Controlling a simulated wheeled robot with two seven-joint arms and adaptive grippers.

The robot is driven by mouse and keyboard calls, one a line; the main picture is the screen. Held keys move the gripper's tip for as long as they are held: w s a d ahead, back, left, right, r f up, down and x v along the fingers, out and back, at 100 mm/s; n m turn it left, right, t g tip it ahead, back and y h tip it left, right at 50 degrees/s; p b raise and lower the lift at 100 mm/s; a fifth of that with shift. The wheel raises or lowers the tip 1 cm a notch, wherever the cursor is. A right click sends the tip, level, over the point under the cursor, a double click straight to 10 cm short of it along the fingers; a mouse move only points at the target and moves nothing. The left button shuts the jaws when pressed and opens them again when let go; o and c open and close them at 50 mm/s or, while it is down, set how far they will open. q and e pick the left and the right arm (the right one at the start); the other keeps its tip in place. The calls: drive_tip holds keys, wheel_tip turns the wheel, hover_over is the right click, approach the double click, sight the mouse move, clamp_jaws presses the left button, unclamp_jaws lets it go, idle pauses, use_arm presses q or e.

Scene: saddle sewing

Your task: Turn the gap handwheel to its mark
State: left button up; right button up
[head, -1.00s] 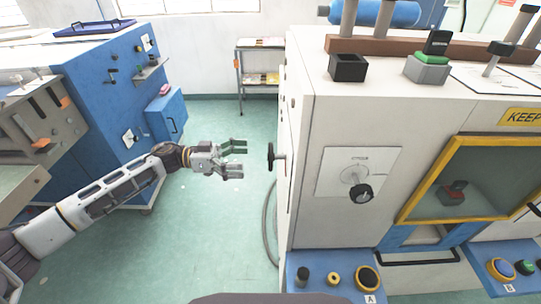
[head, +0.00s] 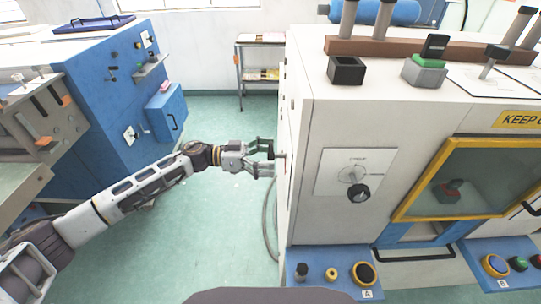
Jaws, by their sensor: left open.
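A dark handwheel (head: 271,152) stands out from the left side of the white machine (head: 305,215), seen nearly edge-on. My left gripper (head: 268,157) is open at this wheel, its fingers reaching around the rim. The fingers partly hide the wheel, and I cannot tell whether they touch it. No mark can be made out on the wheel from here. A black knob (head: 358,193) sits on a white dial plate (head: 337,160) on the machine's front; the plate's lettering is too small to read. My right gripper is not in view.
Blue-and-white cabinets (head: 105,100) stand at the left, with open green floor (head: 215,215) between them and the machine. A cable (head: 268,222) hangs beside the machine. A yellow-framed window (head: 470,180) and a blue button ledge (head: 330,285) are on its front.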

use_arm(q)
drive_tip(key=shift+c, duration=0.5)
drive_tip(key=c, duration=0.9)
drive_tip(key=shift+c, duration=0.2)
drive_tip(key=shift+m, duration=0.3)
